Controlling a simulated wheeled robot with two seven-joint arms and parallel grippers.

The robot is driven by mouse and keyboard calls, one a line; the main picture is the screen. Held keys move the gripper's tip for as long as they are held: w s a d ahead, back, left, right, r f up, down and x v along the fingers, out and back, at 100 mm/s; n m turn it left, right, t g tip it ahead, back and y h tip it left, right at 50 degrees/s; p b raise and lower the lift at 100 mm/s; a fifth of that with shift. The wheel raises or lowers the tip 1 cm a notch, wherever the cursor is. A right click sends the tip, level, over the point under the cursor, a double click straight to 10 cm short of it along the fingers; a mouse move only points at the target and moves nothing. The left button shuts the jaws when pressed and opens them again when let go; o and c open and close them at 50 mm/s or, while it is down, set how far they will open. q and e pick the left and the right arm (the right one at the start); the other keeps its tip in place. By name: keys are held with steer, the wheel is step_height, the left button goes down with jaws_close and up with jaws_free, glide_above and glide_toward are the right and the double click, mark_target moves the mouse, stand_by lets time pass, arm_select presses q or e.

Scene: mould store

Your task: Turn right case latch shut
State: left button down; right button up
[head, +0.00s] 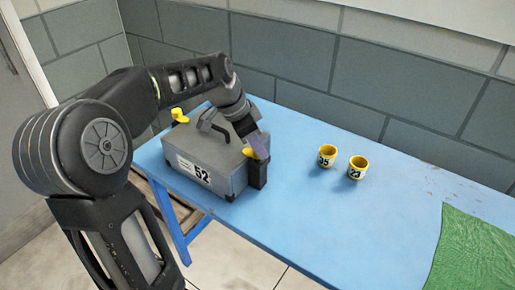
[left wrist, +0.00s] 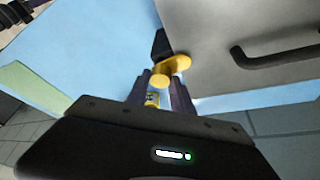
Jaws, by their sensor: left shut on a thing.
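A grey case (head: 205,158) numbered 52 stands on the blue table, with a dark handle (head: 213,121) on its lid. The right latch (head: 256,153) is yellow and sits at the case's right end; it also shows in the left wrist view (left wrist: 173,67). The left latch (head: 179,116), also yellow, stands up at the other end. My left gripper (head: 258,142) comes down over the right end of the case, shut on the right latch. In the left wrist view its two fingers (left wrist: 160,88) sit at the latch, partly hiding it. My right gripper is not in view.
Two yellow cups, marked 35 (head: 327,156) and 23 (head: 357,168), stand on the blue table (head: 300,215) to the right of the case. A green cloth (head: 470,250) lies at the right end. A grey block wall runs behind. The table between cups and cloth is clear.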

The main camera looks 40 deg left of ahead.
arm_select(q)
steer(key=shift+a+m+g, duration=0.1)
steer(key=shift+m+g, duration=0.2)
steer(key=shift+m, duration=0.7)
steer(key=shift+h, duration=0.3)
steer(key=c, duration=1.1)
jaws_free()
steer(key=shift+b, duration=0.3)
steer(key=shift+r, duration=0.1)
steer(key=v, duration=0.7)
steer(key=shift+s+a+r, duration=0.1)
steer(key=shift+r, duration=0.15)
